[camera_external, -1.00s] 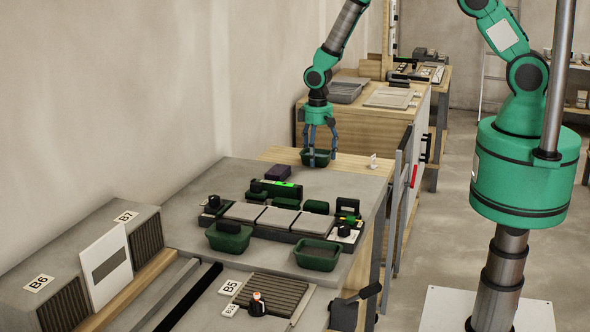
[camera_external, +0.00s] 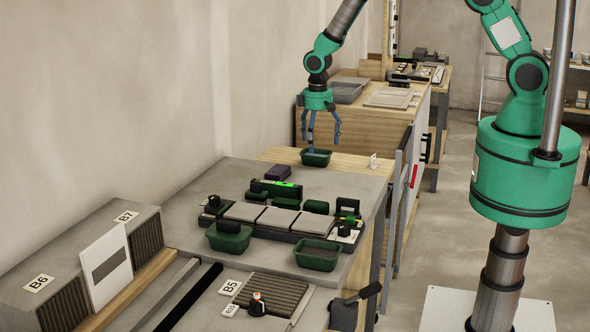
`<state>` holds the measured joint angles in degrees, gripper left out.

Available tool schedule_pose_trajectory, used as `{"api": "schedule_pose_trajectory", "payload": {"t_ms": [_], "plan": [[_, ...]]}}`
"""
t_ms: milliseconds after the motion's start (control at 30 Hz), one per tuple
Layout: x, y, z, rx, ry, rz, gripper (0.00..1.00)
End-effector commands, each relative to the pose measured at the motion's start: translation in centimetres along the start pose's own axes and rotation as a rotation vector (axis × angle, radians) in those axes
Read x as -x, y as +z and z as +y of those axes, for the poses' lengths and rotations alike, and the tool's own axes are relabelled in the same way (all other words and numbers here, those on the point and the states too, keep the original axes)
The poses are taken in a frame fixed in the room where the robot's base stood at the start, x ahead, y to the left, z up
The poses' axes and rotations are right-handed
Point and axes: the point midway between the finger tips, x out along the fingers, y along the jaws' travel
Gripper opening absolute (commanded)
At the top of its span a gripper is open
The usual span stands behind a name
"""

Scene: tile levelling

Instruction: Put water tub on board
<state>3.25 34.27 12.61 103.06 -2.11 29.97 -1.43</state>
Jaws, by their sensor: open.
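A small green tub with a bluish inside (camera_external: 316,158) stands on the wooden board (camera_external: 281,155) at the far end of the grey worktop. My gripper (camera_external: 319,138) is open just above this tub, fingers spread and pointing down. The finger tips look clear of the rim or close to it. Two more green tubs stand nearer on the worktop: one (camera_external: 228,242) at the left with a dark object on it, and one (camera_external: 317,260) at the right with a greyish inside.
Grey tiles (camera_external: 284,221) lie on a dark base on the worktop (camera_external: 200,190), with green blocks and tools around them. A purple block (camera_external: 278,172) stands close to the wooden board. Grey boxes (camera_external: 140,235) line the left side. A wooden bench (camera_external: 365,125) stands behind.

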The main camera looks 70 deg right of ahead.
Motion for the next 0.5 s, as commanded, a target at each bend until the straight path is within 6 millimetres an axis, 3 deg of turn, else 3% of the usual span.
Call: {"api": "schedule_pose_trajectory", "payload": {"t_ms": [200, 500], "plan": [[3.6, -0.1, 0.0, 0.0, 0.0, 0.003, 0.94], [6.7, 0.0, 0.0, 0.0, 0.0, 0.001, 0.94]]}}
